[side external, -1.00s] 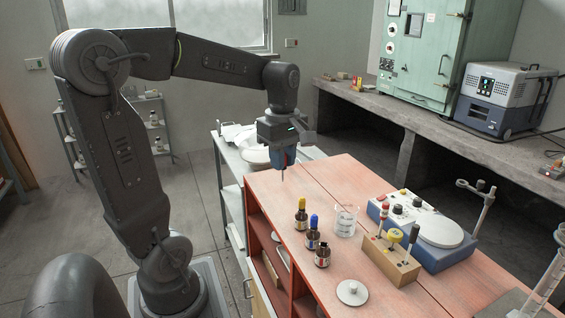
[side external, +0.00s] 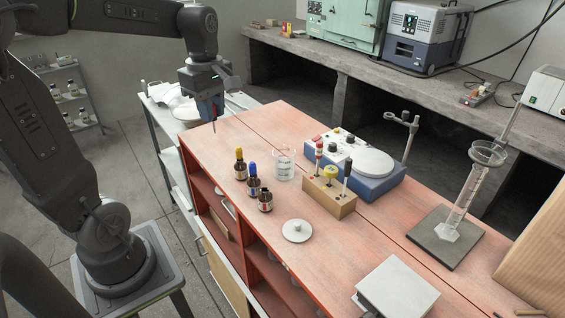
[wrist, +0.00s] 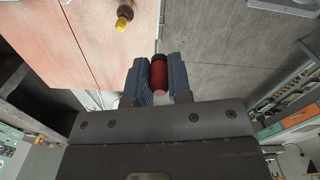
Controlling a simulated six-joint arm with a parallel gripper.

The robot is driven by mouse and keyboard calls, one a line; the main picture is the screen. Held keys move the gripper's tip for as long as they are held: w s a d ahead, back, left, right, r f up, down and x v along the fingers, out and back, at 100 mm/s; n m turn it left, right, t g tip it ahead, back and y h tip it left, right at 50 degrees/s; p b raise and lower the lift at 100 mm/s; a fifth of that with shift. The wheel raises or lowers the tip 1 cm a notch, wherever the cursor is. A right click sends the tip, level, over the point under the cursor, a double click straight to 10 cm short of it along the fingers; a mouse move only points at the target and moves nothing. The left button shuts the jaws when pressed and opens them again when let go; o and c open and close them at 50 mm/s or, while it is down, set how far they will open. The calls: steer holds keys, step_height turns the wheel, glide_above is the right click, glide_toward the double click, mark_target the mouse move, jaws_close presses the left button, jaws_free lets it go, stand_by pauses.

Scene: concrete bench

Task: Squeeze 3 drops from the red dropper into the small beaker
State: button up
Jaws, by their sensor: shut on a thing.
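My gripper (side external: 212,108) is shut on the red dropper (wrist: 158,76), whose red bulb sits between the two blue fingers in the wrist view. In the side view the dropper's thin tip (side external: 214,127) points down above the far left end of the red bench. The small beaker (side external: 284,166), clear glass with markings, stands upright on the bench, to the right of the dropper and nearer the camera. The dropper is well apart from it. The beaker's contents are too small to tell. An uncapped brown bottle (side external: 265,201) stands in front of the beaker.
A yellow-capped bottle (side external: 240,165) and a blue-capped bottle (side external: 253,188) stand left of the beaker. A wooden block with tools (side external: 330,199) and a blue-and-white plate device (side external: 368,171) are to its right. A white lid (side external: 297,231) lies in front. The bench's far left end is mostly clear.

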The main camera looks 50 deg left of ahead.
steer(key=shift+w, duration=0.1)
stand_by(0.3)
steer(key=w+d+f, duration=0.1)
steer(key=w+f, duration=0.3)
steer(key=w, duration=0.4)
steer(key=w+d+f, duration=0.1)
steer(key=w+f, duration=0.4)
steer(key=w, duration=0.4)
steer(key=shift+d+f, duration=0.15)
steer(key=shift+d, duration=0.15)
steer(key=shift+c, duration=0.9)
steer(key=shift+o, duration=1)
